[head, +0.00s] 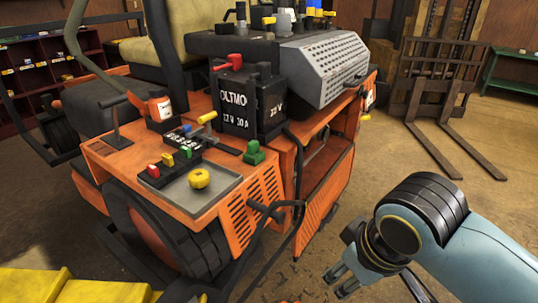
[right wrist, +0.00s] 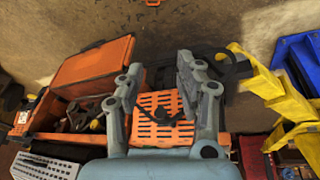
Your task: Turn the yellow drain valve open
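An orange mower (head: 225,195) fills the middle of the head view. I cannot single out the drain valve for certain. A small yellow part (right wrist: 97,124) shows in the right wrist view beside the mower's open side bay, left of my fingers. Another small yellow part (head: 365,117) sits low at the mower's far right end in the head view. My right gripper (head: 341,280) is low, beside the mower and apart from it. In the right wrist view its two fingers (right wrist: 168,95) are spread and empty, with the orange slotted panel (right wrist: 158,117) beyond them. My left gripper is out of view.
A tray (head: 222,184) with a round yellow knob (head: 199,179) and a black voltage box (head: 245,103) are on the mower. Yellow bins (head: 35,286) stand front left; blue bins (right wrist: 301,62) show in the wrist view. A forklift (head: 440,75) stands behind open floor.

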